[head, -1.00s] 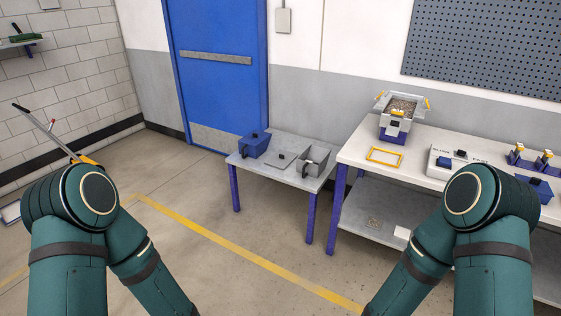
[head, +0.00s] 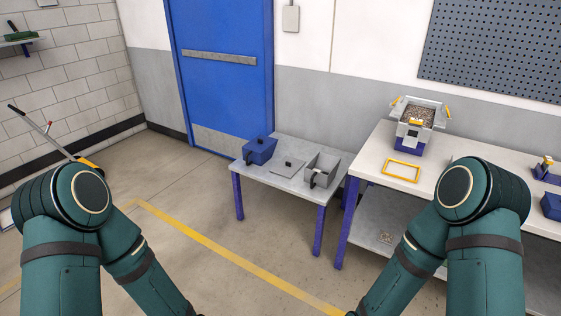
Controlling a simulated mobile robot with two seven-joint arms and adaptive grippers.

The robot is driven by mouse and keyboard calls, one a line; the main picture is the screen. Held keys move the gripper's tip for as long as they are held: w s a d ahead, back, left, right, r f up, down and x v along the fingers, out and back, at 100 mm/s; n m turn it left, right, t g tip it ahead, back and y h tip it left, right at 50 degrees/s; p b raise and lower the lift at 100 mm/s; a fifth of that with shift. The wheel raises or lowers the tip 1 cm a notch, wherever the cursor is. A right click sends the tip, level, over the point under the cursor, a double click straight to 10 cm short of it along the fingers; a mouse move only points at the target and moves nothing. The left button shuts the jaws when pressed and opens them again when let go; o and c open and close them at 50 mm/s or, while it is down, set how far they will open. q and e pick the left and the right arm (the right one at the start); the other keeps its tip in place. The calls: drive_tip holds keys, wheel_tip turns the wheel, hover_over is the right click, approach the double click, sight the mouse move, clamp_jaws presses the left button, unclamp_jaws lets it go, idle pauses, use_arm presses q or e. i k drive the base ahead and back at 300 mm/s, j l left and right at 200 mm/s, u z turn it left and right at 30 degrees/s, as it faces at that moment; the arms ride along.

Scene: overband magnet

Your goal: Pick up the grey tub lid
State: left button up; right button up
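The grey tub lid (head: 287,166) lies flat on a low side table (head: 262,174), with a small dark knob on top. It sits between a blue lidded tub (head: 260,150) on its left and an open grey tub (head: 323,169) on its right. The lid is apart from the grey tub. Both my arms reach down out of the bottom of the view, so neither gripper is visible. The lid is some way ahead of my arms, with nothing touching it.
A taller white workbench (head: 389,149) stands right of the side table, holding a gravel-filled machine (head: 412,125) and a yellow frame (head: 401,171). A blue door (head: 221,70) is behind. Open floor with a yellow line (head: 215,254) lies before the side table.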

sight(289, 166)
drive_tip(key=i+u, duration=0.1)
drive_tip(key=i, duration=0.4)
drive_tip(key=i+u, duration=0.1)
drive_tip(key=i, duration=0.45)
drive_tip(key=i+u, duration=0.1)
drive_tip(key=i, duration=0.4)
drive_tip(key=i+l+u, duration=0.1)
drive_tip(key=i, duration=0.4)
drive_tip(key=i+l, duration=0.2)
drive_tip(key=i, duration=0.35)
drive_tip(key=i+l+u, duration=0.15)
drive_tip(key=i, duration=0.35)
